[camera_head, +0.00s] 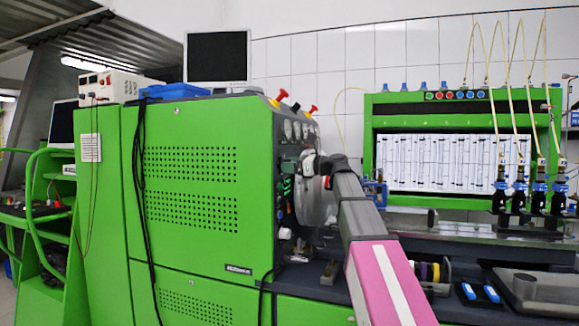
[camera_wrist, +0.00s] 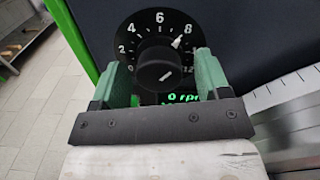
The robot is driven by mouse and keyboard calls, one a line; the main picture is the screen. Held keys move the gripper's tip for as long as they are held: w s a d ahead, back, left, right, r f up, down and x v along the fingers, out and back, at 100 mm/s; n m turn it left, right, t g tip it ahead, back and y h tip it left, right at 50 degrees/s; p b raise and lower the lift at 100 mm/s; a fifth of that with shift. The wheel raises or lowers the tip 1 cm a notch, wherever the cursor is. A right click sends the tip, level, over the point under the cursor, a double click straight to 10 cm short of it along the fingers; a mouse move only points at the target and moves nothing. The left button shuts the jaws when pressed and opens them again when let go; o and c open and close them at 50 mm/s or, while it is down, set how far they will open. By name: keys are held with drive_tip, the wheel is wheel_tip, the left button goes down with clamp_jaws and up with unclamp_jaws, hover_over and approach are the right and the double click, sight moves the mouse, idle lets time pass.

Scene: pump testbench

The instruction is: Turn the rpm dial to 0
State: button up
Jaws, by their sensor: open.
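In the wrist view the rpm dial is a round black scale (camera_wrist: 128,32) with white numbers and a black knob (camera_wrist: 157,72) at its centre. A white pointer mark shows at the knob's upper right, close to the 8. My gripper (camera_wrist: 160,68) is open, with one green finger left of the knob and one right of it. Gaps show between the fingers and the knob. A green readout (camera_wrist: 185,98) below the knob reads 0 rpm, partly covered. In the head view my arm reaches the green machine's control side, and the dial cannot be made out there.
The green test bench (camera_head: 190,190) fills the left and middle of the head view. A bench with blue and black injectors (camera_head: 519,190) and hoses stands at right. In the wrist view a dark panel lies behind the dial, with tiled floor at left.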

drive_tip(key=shift+w+a, duration=0.1)
drive_tip(key=shift+a, duration=0.1)
drive_tip(key=c, duration=0.9)
